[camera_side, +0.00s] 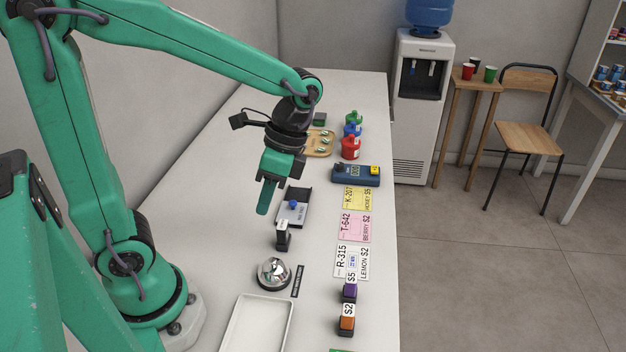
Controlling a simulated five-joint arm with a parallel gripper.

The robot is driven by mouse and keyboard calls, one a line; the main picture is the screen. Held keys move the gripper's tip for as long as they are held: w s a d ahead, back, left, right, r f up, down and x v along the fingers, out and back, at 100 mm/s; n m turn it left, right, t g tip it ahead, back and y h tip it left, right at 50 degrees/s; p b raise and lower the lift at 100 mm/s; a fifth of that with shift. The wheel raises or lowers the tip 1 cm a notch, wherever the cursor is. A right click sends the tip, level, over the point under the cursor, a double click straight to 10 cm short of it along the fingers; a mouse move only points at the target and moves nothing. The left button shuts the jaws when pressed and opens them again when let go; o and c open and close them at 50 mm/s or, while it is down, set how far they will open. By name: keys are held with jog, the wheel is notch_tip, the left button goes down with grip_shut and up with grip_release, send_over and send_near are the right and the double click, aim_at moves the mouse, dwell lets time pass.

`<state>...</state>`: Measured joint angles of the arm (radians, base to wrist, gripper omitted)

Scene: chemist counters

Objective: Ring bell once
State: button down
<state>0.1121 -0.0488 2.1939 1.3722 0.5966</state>
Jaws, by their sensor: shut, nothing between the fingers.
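The bell (273,273) is a silver dome on the white counter, near the front and left of the price cards. A small dark label strip (298,281) lies just to its right. My gripper (263,211) points down above the counter, behind the bell and apart from it. Its green fingers are shut with nothing between them. The bell is fully in view, and nothing covers its top.
A black stamp-like block (283,236) stands between gripper and bell. A grey device with a blue knob (293,207) is beside the gripper. An empty white tray (257,330) lies in front. Price cards (355,226), coloured blocks (347,318) and bottles (350,147) line the right side.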

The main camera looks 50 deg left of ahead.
aim_at(275, 259)
jog(key=shift+w+d+f+m+g+y, duration=0.15)
jog(key=shift+d+f+m+g, duration=0.1)
jog(key=shift+f+m+g, duration=0.45)
jog(key=shift+w+d+f+m+g+y, duration=0.1)
jog(key=shift+d+f+m+g+y, duration=0.1)
jog(key=shift+f+m+g, duration=0.45)
jog(key=shift+r, duration=0.3)
jog(key=shift+f, duration=0.2)
jog(key=shift+f, duration=4.2)
jog(key=shift+s+f, duration=0.1)
jog(key=shift+f, duration=0.75)
jog(key=shift+r, duration=0.85)
jog(key=shift+r, duration=0.15)
jog(key=shift+r, duration=2.4)
